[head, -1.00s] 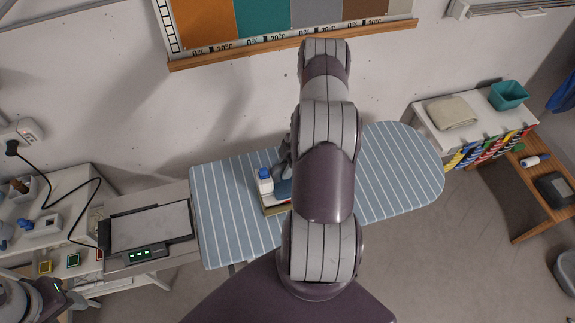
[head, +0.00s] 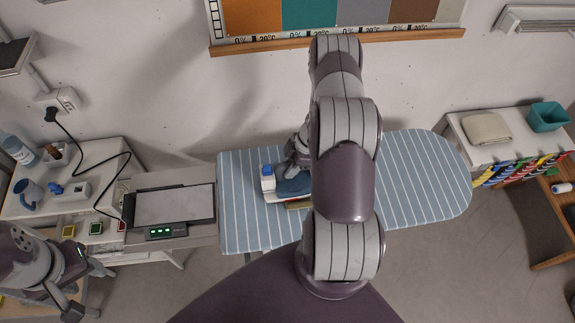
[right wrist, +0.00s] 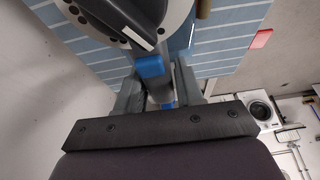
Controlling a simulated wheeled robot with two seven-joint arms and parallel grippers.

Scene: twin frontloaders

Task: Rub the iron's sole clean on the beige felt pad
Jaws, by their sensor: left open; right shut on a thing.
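The iron (head: 293,187), blue with a white, blue-capped part at its left end, is over the blue striped ironing board (head: 425,190). My right gripper (head: 297,156) is shut on its handle; the grip also shows in the right wrist view, around a grey and blue part (right wrist: 152,67). A pad with an olive-beige edge (head: 297,205) shows below the iron, with some red beside it. My arm and the iron hide most of this pad. I cannot tell whether the sole touches it. My left gripper (head: 88,290) is open and empty at the lower left.
A white side table (head: 95,160) with a mug and a black cord stands left, beside a flat plate with green lights (head: 175,205). A folded beige cloth (head: 487,127) and a teal bin (head: 548,116) sit on a white shelf right. The board's right half is clear.

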